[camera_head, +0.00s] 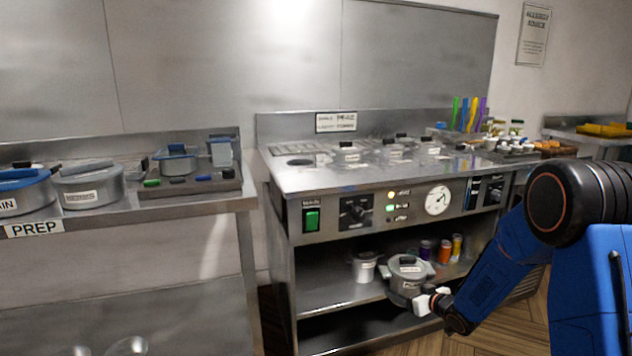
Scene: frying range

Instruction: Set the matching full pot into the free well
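A grey lidded pot (404,272) with side handles and a white label stands low at the range's shelf; I cannot read the label fully. My gripper (431,300), with pale fingers, is at its lower right, close to or touching it; whether it is open or shut is too small to tell. A smaller pot (364,267) with a label stands to its left on the shelf. On the range top (310,182), a dark round opening (300,162) at the left has no pot in it. Several lidded, labelled pots (347,154) sit to its right.
Coloured cans (445,250) stand on the shelf (325,292) behind the pot. At left, a PREP counter (190,203) holds large labelled pots (88,186) and a blue-rimmed pan (178,161). Coloured utensils (468,114) and small jars stand at the range's right end.

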